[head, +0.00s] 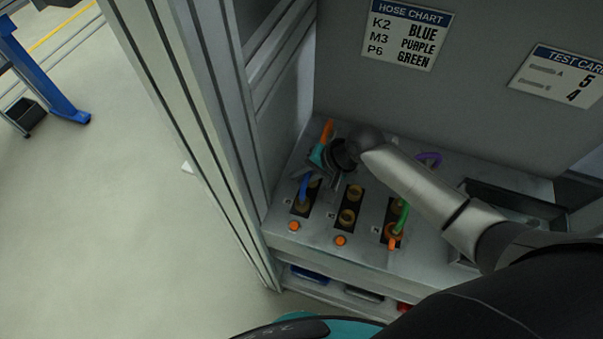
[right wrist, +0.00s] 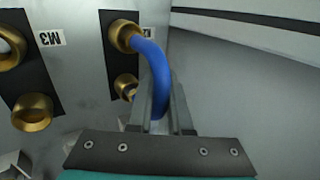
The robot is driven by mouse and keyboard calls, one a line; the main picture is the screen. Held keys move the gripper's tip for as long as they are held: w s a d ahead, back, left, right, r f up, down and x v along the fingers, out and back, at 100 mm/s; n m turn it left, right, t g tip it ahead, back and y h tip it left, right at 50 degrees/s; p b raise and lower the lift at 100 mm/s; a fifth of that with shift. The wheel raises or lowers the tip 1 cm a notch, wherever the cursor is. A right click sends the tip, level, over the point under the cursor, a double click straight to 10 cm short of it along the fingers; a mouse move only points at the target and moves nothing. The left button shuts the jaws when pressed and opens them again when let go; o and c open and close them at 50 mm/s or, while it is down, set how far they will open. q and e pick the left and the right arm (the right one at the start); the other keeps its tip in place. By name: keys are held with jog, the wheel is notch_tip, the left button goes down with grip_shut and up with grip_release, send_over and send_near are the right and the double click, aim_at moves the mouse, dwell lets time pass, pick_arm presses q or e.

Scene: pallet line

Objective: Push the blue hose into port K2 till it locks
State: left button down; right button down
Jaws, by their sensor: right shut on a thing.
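The blue hose (head: 303,188) curves down to the near brass port of the left port block on the sloped panel. My right gripper (head: 310,178) is shut on the hose just above that block. In the right wrist view, the blue hose (right wrist: 158,70) rises from between the fingers (right wrist: 160,118) and bends over to a brass port (right wrist: 122,36). Its end is at the port's mouth; I cannot tell whether it is locked. The block's other brass port (right wrist: 124,85) is partly hidden by a finger. My left gripper is not in view.
The middle block (head: 348,208) has two open brass ports; its upside-down M3 label (right wrist: 50,38) shows in the right wrist view. A green hose (head: 402,218) is at the right block. A purple hose (head: 430,158) lies behind. The hose chart (head: 408,36) pairs K2 with blue.

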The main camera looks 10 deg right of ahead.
jog(key=shift+s, duration=0.1)
jog(key=c, duration=0.8)
grip_release()
jog(key=shift+o, duration=0.2)
jog(key=p+v, duration=0.2)
jog(key=v, duration=1.3)
